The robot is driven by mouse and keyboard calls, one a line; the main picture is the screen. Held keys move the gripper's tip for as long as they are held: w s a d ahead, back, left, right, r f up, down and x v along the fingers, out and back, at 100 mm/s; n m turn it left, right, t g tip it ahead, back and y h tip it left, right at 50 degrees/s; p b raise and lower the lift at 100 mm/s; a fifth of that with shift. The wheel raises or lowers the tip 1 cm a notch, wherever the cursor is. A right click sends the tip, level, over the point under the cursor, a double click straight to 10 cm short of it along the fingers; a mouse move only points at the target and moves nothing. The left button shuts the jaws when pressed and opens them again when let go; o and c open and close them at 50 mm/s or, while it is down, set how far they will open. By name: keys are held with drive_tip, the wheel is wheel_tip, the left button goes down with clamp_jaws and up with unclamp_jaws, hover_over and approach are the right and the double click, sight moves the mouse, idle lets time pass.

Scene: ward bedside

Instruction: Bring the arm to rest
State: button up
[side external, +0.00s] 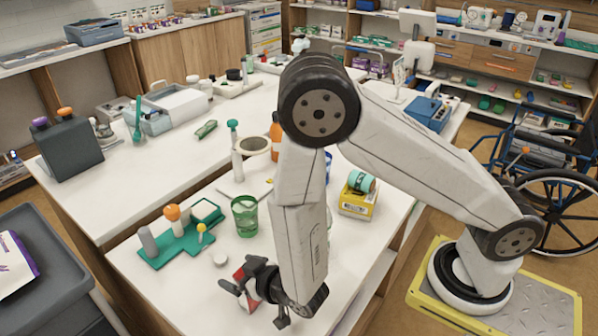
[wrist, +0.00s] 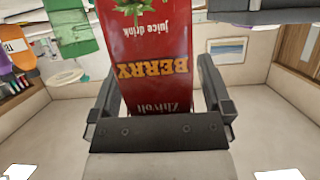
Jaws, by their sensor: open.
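My arm is bent down over the front of the white table, with my gripper (side external: 252,288) low near its front edge. A red berry juice drink carton (side external: 242,273) is at the gripper in the side view, partly hidden by the dark fingers. In the wrist view the carton (wrist: 150,50) fills the middle and its lettering is upside down. My gripper's fingers (wrist: 158,78) stand open on either side of it. I cannot tell whether either finger touches the carton.
A green cup (side external: 245,216) stands just behind the gripper. A yellow box (side external: 356,204) with a teal roll is right of my forearm.

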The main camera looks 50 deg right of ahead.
drive_tip(key=shift+r, duration=0.1)
drive_tip(key=shift+s+r, duration=0.1)
drive_tip(key=shift+s, duration=0.05)
drive_tip(key=shift+v, duration=3.55)
drive_tip(key=shift+x, duration=3.75)
drive_tip(key=shift+r, duration=4)
